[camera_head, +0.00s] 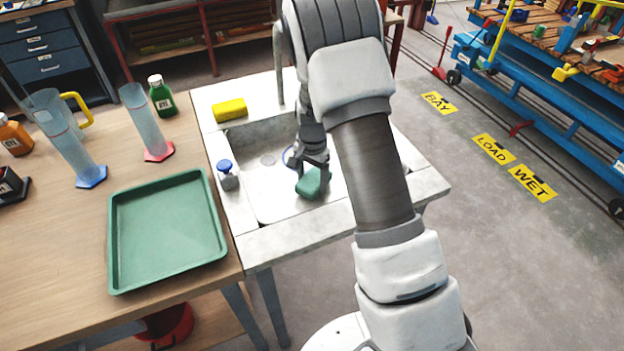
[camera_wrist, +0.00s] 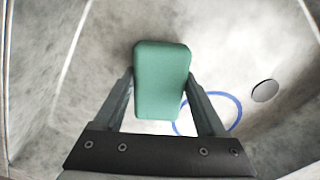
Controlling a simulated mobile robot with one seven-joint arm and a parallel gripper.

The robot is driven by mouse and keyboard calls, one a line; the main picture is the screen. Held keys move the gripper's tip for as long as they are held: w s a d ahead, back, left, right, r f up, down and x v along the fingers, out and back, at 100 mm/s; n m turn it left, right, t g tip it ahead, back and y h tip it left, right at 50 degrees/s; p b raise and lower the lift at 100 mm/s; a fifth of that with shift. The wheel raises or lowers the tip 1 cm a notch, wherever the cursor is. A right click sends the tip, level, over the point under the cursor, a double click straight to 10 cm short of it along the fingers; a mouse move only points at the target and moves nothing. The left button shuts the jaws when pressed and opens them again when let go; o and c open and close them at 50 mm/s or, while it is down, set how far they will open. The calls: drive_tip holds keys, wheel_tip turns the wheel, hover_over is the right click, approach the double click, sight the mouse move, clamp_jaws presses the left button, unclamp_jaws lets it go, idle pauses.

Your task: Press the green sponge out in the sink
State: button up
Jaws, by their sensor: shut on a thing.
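The green sponge (camera_head: 310,184) is in my gripper (camera_head: 313,172), over the basin of the sink (camera_head: 300,233). In the wrist view the sponge (camera_wrist: 161,78) sits between the two fingers of my gripper (camera_wrist: 160,98), which touch its left and right sides. The gripper is shut on it. The sponge's height above the basin floor is hard to tell. My arm hides the right part of the sink in the head view.
A drain (camera_wrist: 265,90) and a blue ring (camera_wrist: 238,108) show in the basin. A green tray (camera_head: 165,235) lies on the left bench.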

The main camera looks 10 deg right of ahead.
sight(312, 179)
drive_tip(key=shift+s+f+b, duration=0.15)
drive_tip(key=shift+f+b, duration=0.15)
drive_tip(key=shift+f, duration=0.25)
idle(1.0)
drive_tip(key=shift+r, duration=0.1)
drive_tip(key=shift+r+p, duration=2.45)
drive_tip(key=shift+r, duration=1.05)
